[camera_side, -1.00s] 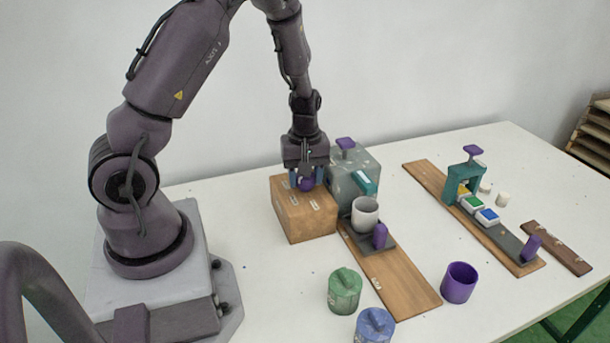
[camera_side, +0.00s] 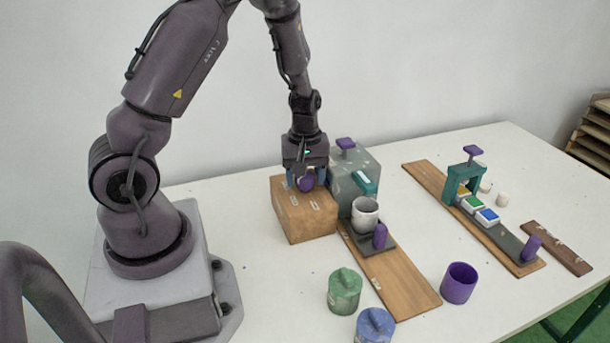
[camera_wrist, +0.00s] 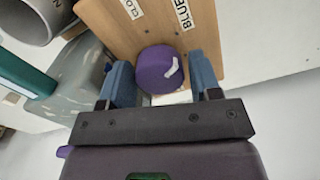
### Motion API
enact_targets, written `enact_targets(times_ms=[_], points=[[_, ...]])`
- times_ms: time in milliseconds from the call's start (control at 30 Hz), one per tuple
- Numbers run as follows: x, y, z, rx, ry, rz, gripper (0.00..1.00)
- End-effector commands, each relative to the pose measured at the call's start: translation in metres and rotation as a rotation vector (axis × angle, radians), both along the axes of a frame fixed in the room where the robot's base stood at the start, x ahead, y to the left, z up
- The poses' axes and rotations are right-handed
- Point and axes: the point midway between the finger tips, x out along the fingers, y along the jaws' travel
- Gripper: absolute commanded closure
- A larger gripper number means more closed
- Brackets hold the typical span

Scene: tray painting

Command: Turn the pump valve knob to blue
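The purple pump valve knob (camera_wrist: 160,69) sits on the wooden box (camera_side: 305,222), and it also shows under my gripper in the side view (camera_side: 306,184). In the wrist view it has a white pointer mark slanting up and right, roughly toward the BLUE label (camera_wrist: 184,14). A partly cut label starting "CLO" (camera_wrist: 131,8) is left of that one. My gripper (camera_wrist: 163,85) points down over the knob, with one blue finger on each side. The fingers stand apart, with a narrow gap visible at the right; contact at the left is unclear.
A grey-green pump housing (camera_side: 352,172) stands right beside the box, with a grey cup (camera_side: 365,213) in front. Green (camera_side: 344,291) and blue (camera_side: 375,325) lidded pots and a purple cup (camera_side: 459,283) stand nearer. A teal gate (camera_side: 462,180) with tiles is at right.

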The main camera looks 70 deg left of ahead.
Motion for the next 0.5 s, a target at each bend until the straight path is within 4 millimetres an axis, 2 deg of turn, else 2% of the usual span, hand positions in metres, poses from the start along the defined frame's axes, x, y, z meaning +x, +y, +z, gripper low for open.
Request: enact_targets(times_ms=[133, 233, 500], points=[[0.0, 0.0, 0.003, 0.001, -0.001, -0.001, 0.42], [0.001, 0.0, 0.013, 0.002, -0.004, -0.002, 0.42], [0.002, 0.0, 0.07, 0.002, -0.008, -0.003, 0.42]])
